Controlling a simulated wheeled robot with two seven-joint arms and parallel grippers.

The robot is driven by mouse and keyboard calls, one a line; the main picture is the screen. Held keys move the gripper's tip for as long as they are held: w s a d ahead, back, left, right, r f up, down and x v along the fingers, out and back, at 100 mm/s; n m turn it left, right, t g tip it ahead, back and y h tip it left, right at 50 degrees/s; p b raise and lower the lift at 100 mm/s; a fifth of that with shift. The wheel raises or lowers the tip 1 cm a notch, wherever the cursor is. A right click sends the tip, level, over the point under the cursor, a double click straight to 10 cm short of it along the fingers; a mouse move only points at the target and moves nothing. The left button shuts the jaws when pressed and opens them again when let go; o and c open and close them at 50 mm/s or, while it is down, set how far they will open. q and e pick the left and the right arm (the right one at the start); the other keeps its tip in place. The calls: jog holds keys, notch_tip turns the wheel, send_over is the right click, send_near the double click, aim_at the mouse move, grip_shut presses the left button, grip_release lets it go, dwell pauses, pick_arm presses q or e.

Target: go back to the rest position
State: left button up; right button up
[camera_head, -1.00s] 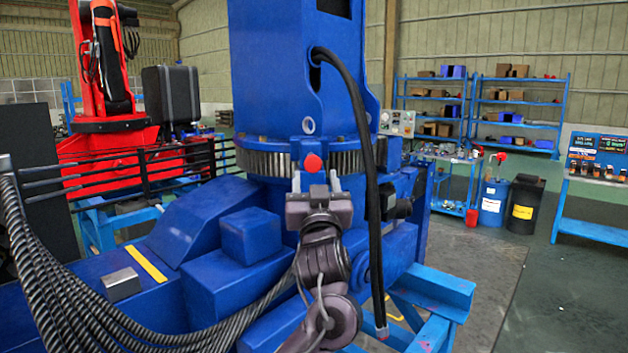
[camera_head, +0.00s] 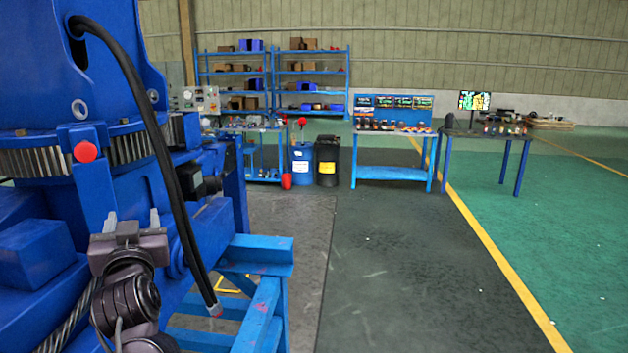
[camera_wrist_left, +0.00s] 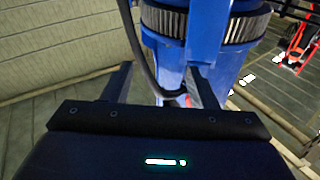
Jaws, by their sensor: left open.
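My left gripper (camera_head: 132,218) is in the lower left of the head view, in front of the big blue crane (camera_head: 45,40). Its two fingers point up, apart, with nothing between them. In the left wrist view the open fingers (camera_wrist_left: 160,72) stand on either side of the picture's middle, with the crane's blue column (camera_wrist_left: 200,50) beyond them. A red round knob (camera_head: 85,151) on the crane is above and left of the gripper in the head view, apart from it. My right gripper is not in view.
A black hose (camera_head: 165,140) hangs beside the gripper. A light-blue stand (camera_head: 262,310) is to its right. Blue shelves (camera_head: 270,85), a blue drum (camera_head: 302,165), a black drum (camera_head: 328,160) and tables (camera_head: 395,173) stand at the back. The floor at right is clear.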

pick_arm(q)
jog(key=s+d+f+m+g+h, duration=0.2)
jog(key=s+d+f+h, duration=0.1)
jog(key=f, duration=0.5)
jog(key=s+d+f+m+g+h, duration=0.1)
jog(key=s+d+f+g+h, duration=0.1)
jog(key=d+f, duration=0.35)
jog(key=s+d+f+m+g+h, duration=0.2)
jog(key=s+f+h, duration=0.1)
jog(key=f, duration=0.6)
jog(key=s+d+f+m+g+h, duration=0.15)
jog(key=s+f+g, duration=0.35)
jog(key=s, duration=0.5)
jog(key=s+d+f+g, duration=0.3)
jog(key=s+f, duration=0.5)
jog(key=s, duration=0.1)
notch_tip(320, 180, down, 29)
jog(key=g+b, duration=0.1)
jog(key=b, duration=0.1)
jog(key=s+a+f+b, duration=0.1)
jog(key=s+a+f, duration=0.1)
jog(key=s+f, duration=0.8)
jog(key=s+a+f+g+b, duration=0.1)
jog(key=s+a+f, duration=0.1)
jog(key=s+f, duration=0.9)
jog(key=shift+f, duration=0.95)
